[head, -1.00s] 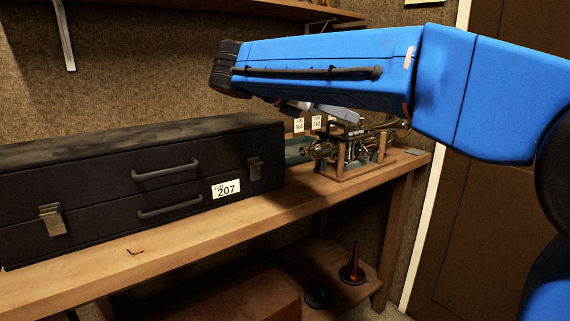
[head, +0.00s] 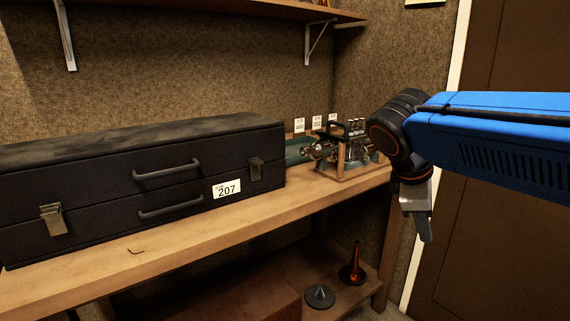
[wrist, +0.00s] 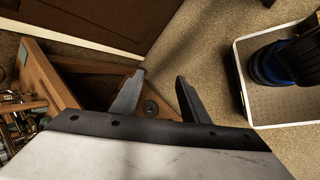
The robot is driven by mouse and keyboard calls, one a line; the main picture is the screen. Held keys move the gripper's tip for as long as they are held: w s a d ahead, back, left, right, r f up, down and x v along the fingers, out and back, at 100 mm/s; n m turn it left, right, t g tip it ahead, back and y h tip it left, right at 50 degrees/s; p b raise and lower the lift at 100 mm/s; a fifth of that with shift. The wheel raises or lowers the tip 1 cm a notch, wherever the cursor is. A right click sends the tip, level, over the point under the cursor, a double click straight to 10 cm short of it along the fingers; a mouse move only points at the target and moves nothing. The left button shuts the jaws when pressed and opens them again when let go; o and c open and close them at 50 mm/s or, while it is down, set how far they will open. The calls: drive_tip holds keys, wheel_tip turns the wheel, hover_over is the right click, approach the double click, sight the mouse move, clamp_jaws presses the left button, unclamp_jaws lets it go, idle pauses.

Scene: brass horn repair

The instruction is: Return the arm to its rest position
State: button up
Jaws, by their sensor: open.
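My gripper (head: 418,228) hangs from my blue arm at the right of the head view, pointing down in front of the bench's right end. In the wrist view my gripper (wrist: 160,88) shows two grey fingers spread apart with nothing between them. The head view shows only part of the gripper from the side. No object is held.
A black case (head: 100,185) tagged 207 lies on the wooden bench (head: 235,222). A wooden rack with brass parts (head: 345,152) stands at the bench's right end. A cone (head: 319,295) and an amber-dark piece (head: 353,268) sit on the lower shelf. A brown door (head: 505,240) is at right.

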drive_tip(key=s+f+m+t+y, duration=0.1)
drive_tip(key=s+f+m+y, duration=0.4)
drive_tip(key=s+f+m, duration=0.7)
wheel_tip(320, 180, down, 5)
drive_tip(key=shift+s+a+r+m+t, duration=0.2)
drive_tip(key=shift+s+m+t, duration=0.1)
drive_tip(key=shift+s, duration=0.65)
